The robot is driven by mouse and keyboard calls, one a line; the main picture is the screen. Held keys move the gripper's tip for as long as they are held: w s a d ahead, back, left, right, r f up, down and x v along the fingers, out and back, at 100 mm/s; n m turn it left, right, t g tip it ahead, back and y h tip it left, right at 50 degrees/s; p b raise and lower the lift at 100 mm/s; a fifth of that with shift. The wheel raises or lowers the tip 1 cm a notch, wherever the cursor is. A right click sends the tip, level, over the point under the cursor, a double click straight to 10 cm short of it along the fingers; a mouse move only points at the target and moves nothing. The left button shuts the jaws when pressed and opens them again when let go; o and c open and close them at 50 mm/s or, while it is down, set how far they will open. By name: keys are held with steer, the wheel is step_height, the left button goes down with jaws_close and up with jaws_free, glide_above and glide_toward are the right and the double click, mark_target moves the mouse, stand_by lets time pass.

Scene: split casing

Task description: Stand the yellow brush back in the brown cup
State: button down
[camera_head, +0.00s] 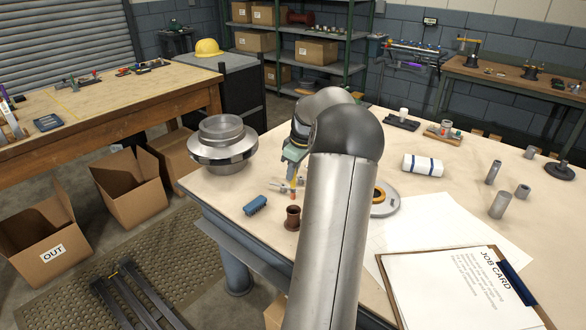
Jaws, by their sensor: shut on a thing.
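The brown cup (292,222) stands upright on the bench near its front edge, left of my arm. My gripper (292,185) is above and slightly behind it in the picture, pointing down. It is shut on the yellow brush (293,170), held roughly upright. A small orange-red end shows below the fingers, a little above the cup's rim in the picture. I cannot tell whether the brush is directly over the cup's opening. Part of the brush is hidden by the gripper.
A blue block (255,204) lies left of the cup. A large silver flanged part (222,150) stands further left. A pale disc with an orange ring (384,200) is partly behind my arm. A job card clipboard (455,295), white roll (422,166) and metal cylinders (500,204) lie right.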

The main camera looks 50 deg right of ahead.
mark_target(294, 187)
steer(key=shift+s+f+b+x, duration=0.1)
steer(key=shift+s+b+x, duration=0.2)
steer(key=shift+b+x, duration=0.85)
steer(key=shift+s+f+b+x, duration=0.1)
steer(key=shift+s+b+x, duration=0.35)
steer(key=shift+x, duration=1.15)
steer(key=shift+s+b+x, duration=0.2)
steer(key=shift+b+x, duration=0.75)
steer(key=shift+x, duration=0.45)
steer(key=shift+d, duration=0.15)
steer(key=c, duration=1.3)
jaws_free()
steer(key=shift+o, duration=0.2)
steer(key=shift+r, duration=0.15)
steer(key=v, duration=1.7)
